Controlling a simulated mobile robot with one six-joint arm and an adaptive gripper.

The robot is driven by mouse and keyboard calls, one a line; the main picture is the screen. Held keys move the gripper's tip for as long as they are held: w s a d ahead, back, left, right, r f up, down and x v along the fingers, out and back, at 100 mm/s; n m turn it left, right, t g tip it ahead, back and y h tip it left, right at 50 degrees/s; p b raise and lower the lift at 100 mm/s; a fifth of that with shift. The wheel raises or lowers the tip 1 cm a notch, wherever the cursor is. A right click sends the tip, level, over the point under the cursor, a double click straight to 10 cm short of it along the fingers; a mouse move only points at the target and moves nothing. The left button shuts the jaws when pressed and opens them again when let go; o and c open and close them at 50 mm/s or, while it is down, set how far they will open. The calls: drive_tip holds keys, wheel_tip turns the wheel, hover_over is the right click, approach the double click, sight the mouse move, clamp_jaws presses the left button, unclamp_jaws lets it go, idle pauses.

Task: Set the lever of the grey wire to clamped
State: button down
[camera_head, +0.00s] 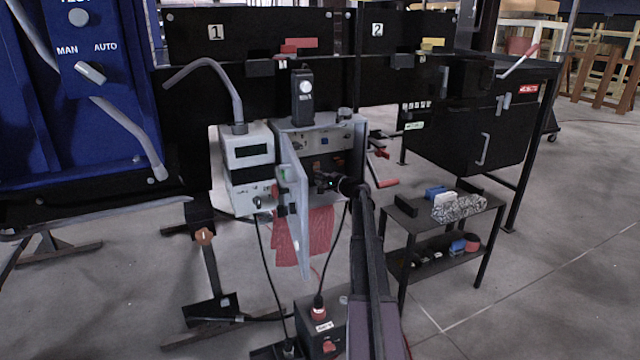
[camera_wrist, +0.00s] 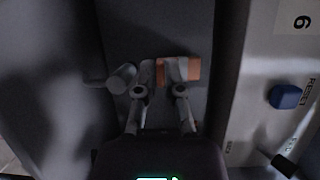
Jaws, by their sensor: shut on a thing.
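In the wrist view, the two fingertips of my gripper (camera_wrist: 161,72) are closed on a small orange piece, which looks like the lever (camera_wrist: 194,68). Its right end sticks out beyond the right finger. A short grey cylinder (camera_wrist: 122,78), possibly the grey wire's end, is just left of the left finger. The area is dark, and whether the lever is clamped cannot be told. In the head view, my gripper (camera_head: 326,182) reaches into the open grey box (camera_head: 357,140), and the lever is too small or hidden to make out.
The box's open door (camera_head: 297,215) stands close to the left of my gripper. A white device with a display (camera_head: 247,152) is left of it. In the wrist view, a light panel with a blue reset knob (camera_wrist: 285,96) is at the right. A small black table (camera_head: 455,228) stands to the right.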

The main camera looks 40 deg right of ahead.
drive_tip(key=shift+f+t+b, duration=0.15)
drive_tip(key=shift+t+b, duration=0.15)
idle(0.4)
drive_tip(key=c, duration=0.8)
unclamp_jaws()
drive_tip(key=shift+o, duration=0.2)
drive_tip(key=s+d, duration=0.1)
drive_tip(key=s, duration=0.6)
drive_tip(key=shift+s, duration=0.4)
drive_tip(key=shift+s, duration=0.1)
